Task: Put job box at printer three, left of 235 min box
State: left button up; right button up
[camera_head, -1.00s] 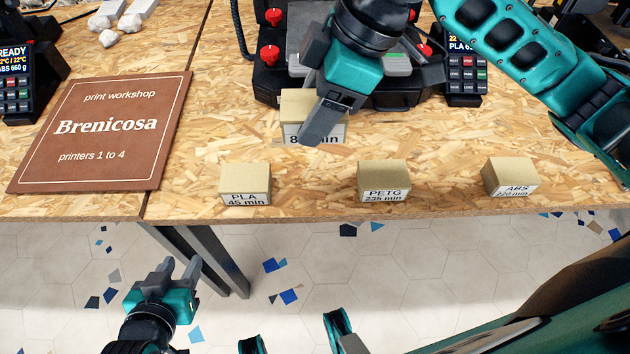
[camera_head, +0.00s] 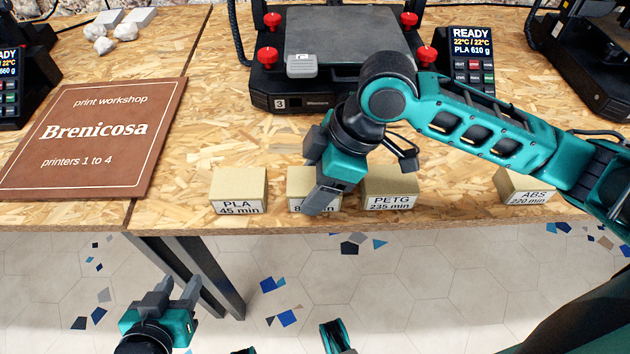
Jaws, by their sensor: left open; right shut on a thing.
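The job box (camera_head: 299,187), tan with a partly hidden white label reading "8… min", is at the table's front edge in front of printer three (camera_head: 290,101). My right gripper (camera_head: 322,196) is shut on it and covers its right part. The PETG 235 min box (camera_head: 389,188) is just right of it, with a narrow space partly hidden by my gripper. The PLA 45 min box (camera_head: 238,189) is to its left with a small gap. I cannot tell whether the job box touches the table. My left gripper (camera_head: 172,292) is open and empty, low before the table.
The ABS 220 min box (camera_head: 523,187) stands further right, partly behind my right arm. A brown Brenicosa sign (camera_head: 93,140) lies at the left. A display reading READY, PLA 610 g (camera_head: 473,60) stands right of the printer. Bare tabletop lies between sign and printer.

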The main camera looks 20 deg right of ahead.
jog(key=o, duration=1.2)
jog(key=shift+c, duration=0.2)
jog(key=shift+r, duration=0.1)
jog(key=p+v, duration=0.3)
jog(key=v, duration=0.9)
jog(key=shift+p, duration=0.4)
